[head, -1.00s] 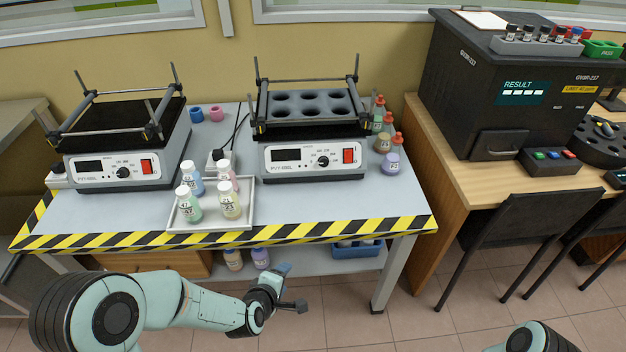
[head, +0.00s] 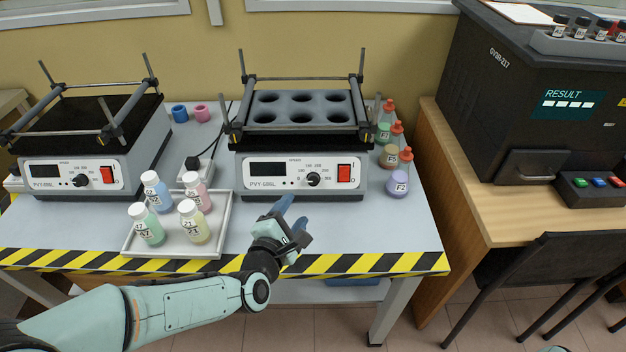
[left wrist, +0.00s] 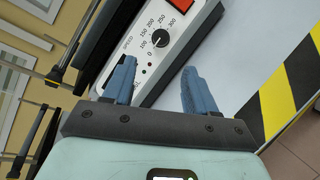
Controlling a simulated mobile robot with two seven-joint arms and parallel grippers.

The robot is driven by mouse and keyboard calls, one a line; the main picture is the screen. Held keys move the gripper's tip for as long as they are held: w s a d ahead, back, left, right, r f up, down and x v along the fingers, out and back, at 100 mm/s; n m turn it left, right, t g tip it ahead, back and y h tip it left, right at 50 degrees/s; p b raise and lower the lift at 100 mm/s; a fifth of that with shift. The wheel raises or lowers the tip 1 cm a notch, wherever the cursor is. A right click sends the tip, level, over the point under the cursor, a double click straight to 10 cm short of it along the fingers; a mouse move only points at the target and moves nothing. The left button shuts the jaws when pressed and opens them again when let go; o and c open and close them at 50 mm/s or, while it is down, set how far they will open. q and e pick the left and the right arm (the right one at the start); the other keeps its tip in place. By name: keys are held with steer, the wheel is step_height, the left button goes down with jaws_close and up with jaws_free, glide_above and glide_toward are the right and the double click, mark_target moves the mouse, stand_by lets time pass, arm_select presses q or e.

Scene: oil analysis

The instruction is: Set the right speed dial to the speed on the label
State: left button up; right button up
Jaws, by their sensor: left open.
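The right shaker (head: 298,165) stands at the back of the table with a white front panel. Its black speed dial (head: 313,180) sits between a dark, blank display (head: 267,169) and a red switch (head: 344,173). The dial also shows in the left wrist view (left wrist: 160,40), with a printed scale of 0, 100, 150, 200, 250 and 300 around it. My left gripper (head: 290,212) is open and empty, in front of and below the panel, apart from the dial. Its blue fingers (left wrist: 156,85) point toward the panel. My right gripper is not in view. I cannot make out a speed label.
A left shaker (head: 70,174) of the same kind stands at the left. A white tray (head: 215,235) with several capped bottles lies left of my gripper. Bottles including a purple one (head: 397,184) stand right of the right shaker. A black analyser (head: 530,100) is on the wooden desk.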

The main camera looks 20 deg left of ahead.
mark_target(312, 182)
arm_select(q)
steer(key=b+x, duration=0.1)
steer(key=x, duration=1.1)
steer(key=shift+s, duration=0.1)
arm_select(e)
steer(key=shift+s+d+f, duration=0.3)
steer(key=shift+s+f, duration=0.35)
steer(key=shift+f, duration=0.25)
arm_select(q)
steer(key=c, duration=1.1)
